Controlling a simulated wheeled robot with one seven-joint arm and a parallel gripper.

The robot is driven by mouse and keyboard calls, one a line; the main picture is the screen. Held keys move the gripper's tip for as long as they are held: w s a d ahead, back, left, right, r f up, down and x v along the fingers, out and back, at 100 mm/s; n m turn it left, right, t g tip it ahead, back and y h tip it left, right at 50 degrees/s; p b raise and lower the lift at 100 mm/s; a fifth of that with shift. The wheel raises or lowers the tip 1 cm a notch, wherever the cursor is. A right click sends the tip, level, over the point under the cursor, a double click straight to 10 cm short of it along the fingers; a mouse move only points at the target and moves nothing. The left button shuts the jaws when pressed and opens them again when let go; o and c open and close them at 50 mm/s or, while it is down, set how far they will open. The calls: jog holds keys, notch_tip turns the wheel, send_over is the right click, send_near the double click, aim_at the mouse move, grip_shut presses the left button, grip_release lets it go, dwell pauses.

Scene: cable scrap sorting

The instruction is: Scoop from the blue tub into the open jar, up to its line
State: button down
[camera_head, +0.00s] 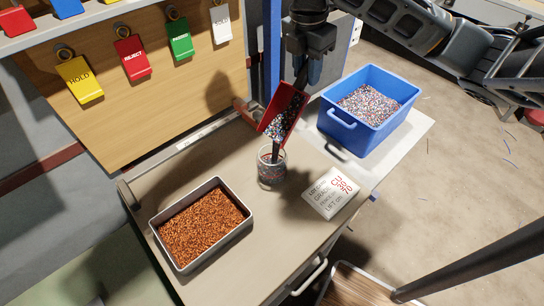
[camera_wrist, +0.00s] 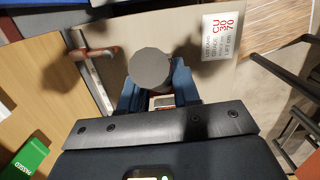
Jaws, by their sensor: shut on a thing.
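The blue tub (camera_head: 343,133) stands at the right and holds mixed coloured granules. The clear open jar (camera_head: 271,168) stands upright on the bench, with granules inside; its fill line is too small to make out. My gripper (camera_head: 307,76) is shut on a red scoop (camera_head: 287,103), above and slightly right of the jar. The scoop is tilted steeply with granules in it, and a dark narrow stream runs from its lower lip into the jar mouth. In the wrist view, a grey round end (camera_wrist: 152,66) sits between my blue fingers (camera_wrist: 156,92) and hides the jar.
A metal tray (camera_head: 247,228) of copper-coloured granules stands front left of the jar. A white card (camera_head: 331,192) marked CU 30 70 lies right of the jar. Coloured tags, including a red REJECT tag (camera_head: 133,58), hang on the back board.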

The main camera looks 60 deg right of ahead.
jog(key=shift+w+a+r+g+h+p, duration=0.15)
jog(key=shift+a+r+h+p, duration=0.3)
jog(key=shift+a+p, duration=0.3)
jog(key=shift+w+a+r+g+h+p, duration=0.2)
jog(key=shift+a+h+p, duration=0.4)
jog(key=shift+p, duration=0.25)
jog(key=shift+w+a+r+h+p, duration=0.15)
jog(key=shift+a+r+h+p, duration=0.2)
jog(key=shift+a+p, duration=0.4)
jog(key=shift+w+a+h, duration=0.15)
jog(key=shift+a+h, duration=0.35)
jog(key=shift+a, duration=0.15)
jog(key=a+h, duration=0.1)
jog(key=a+g+h, duration=0.1)
jog(key=a, duration=0.1)
jog(key=shift+w+r, duration=0.1)
jog(key=shift+w, duration=0.3)
jog(key=shift+a, duration=0.15)
dwell(0.6)
jog(key=shift+w+a+h, duration=0.15)
jog(key=shift+a+h, duration=0.25)
jog(key=shift+a, duration=0.15)
jog(key=shift+w+a+h, duration=0.15)
jog(key=shift+a+h, duration=0.25)
jog(key=shift+a, duration=0.1)
